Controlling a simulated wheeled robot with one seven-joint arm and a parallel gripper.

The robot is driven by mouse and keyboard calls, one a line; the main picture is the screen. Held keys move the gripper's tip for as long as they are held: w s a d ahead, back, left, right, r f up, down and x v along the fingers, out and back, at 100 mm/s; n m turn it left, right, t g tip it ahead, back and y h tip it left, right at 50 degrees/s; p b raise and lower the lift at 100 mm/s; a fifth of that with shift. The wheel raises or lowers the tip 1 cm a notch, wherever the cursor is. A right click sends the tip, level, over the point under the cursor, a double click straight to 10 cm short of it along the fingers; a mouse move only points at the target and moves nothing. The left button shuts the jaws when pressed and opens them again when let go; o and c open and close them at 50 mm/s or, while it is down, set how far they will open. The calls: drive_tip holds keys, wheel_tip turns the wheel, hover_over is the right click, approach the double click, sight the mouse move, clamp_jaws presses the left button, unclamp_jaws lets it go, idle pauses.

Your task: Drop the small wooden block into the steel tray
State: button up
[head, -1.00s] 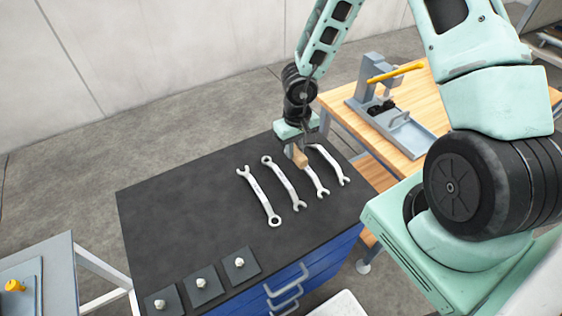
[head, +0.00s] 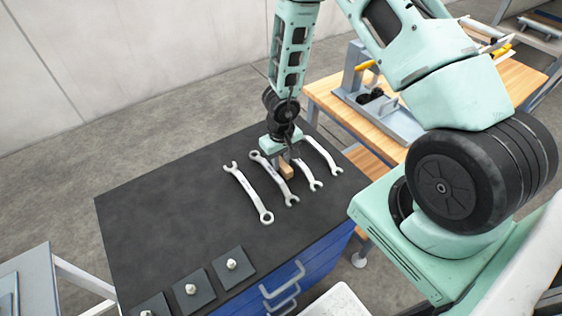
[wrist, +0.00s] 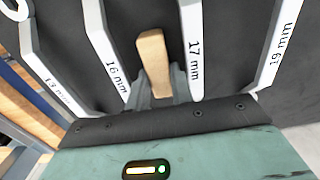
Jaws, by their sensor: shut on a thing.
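The small wooden block (head: 287,172) is a light tan piece between two wrenches at the far right of the dark tabletop. In the wrist view the block (wrist: 154,60) points away from my gripper, between the wrenches marked 16 mm and 17 mm. My gripper (head: 283,157) points down and is shut on the block; its grey fingers (wrist: 160,88) flank the near end. I cannot tell whether the block touches the mat. A grey metal tray-like base with a handle (head: 402,126) sits on the wooden bench; I cannot tell if it is the steel tray.
Several wrenches (head: 248,193) lie side by side around the block on the blue cabinet's dark top (head: 165,205). Small dark plates with pale knobs (head: 232,264) line its front edge. The wooden bench (head: 327,98) stands to the right. The top's left part is clear.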

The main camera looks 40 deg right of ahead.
drive_tip(key=shift+f, duration=0.15)
drive_tip(key=o, duration=0.7)
